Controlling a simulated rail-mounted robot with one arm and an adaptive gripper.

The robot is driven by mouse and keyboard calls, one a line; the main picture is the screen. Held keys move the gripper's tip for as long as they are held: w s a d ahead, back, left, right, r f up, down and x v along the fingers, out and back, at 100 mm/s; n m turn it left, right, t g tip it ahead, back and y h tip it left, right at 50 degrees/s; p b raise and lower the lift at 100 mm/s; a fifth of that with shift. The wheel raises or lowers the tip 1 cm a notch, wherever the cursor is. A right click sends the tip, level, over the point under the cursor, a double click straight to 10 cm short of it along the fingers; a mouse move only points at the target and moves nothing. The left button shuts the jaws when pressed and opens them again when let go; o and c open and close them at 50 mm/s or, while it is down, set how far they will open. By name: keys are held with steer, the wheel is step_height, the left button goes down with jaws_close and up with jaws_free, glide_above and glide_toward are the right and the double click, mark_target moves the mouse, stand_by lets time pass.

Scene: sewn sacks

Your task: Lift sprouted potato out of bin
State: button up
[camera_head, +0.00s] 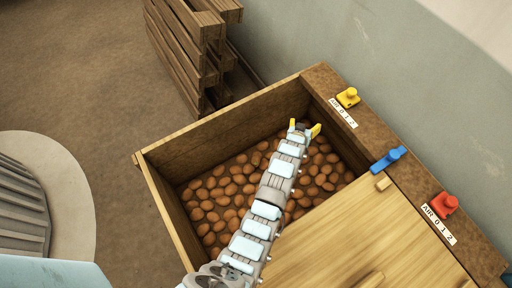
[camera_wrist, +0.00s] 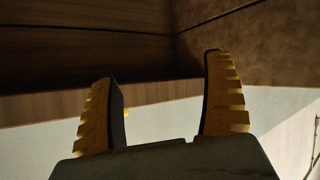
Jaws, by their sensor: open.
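The wooden bin (camera_head: 212,130) holds many brown potatoes (camera_head: 225,190) in the head view. They are too small there to tell which one is sprouted. My gripper (camera_head: 304,128) is at the far right part of the bin, near its back corner, with its yellow fingertips apart. In the wrist view my gripper (camera_wrist: 163,95) is open, and nothing is between the fingers. That view shows wood boards and a pale wall surface beyond the fingers, and no potato. My arm hides some potatoes in the middle of the bin.
A wooden board (camera_head: 340,240) covers the near right part of the bin. Along the right ledge are a yellow valve (camera_head: 348,97), a blue valve (camera_head: 388,160) and a red valve (camera_head: 444,204). A grey wall (camera_head: 380,70) stands behind. Wooden pallets (camera_head: 185,50) stand beyond the bin.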

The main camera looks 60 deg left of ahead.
steer(key=s+a+f+n+g+h+b, duration=0.1)
steer(key=s+a+f+g+h+b, duration=0.15)
steer(key=s+a+f, duration=0.4)
steer(key=n+g+h+b, duration=0.3)
steer(key=g+h+b, duration=0.2)
steer(key=b, duration=0.3)
glide_toward(255, 160)
steer(key=f+b, duration=0.3)
steer(key=b, duration=0.2)
steer(key=f+b, duration=0.2)
steer(key=b, duration=0.1)
steer(key=shift+w+d+f, duration=0.1)
steer(key=shift+d+f, duration=0.2)
steer(key=shift+w+f+b, duration=0.1)
steer(key=shift+f+b, duration=0.2)
steer(key=shift+f, duration=0.1)
steer(key=shift+f, duration=0.1)
steer(key=f+b, duration=0.2)
steer(key=b, duration=0.1)
steer(key=w+a+f+b, duration=0.1)
steer(key=f, duration=0.1)
steer(key=shift+b, duration=0.4)
steer(key=shift+w+f+b, duration=0.15)
steer(key=shift+f+b, duration=0.25)
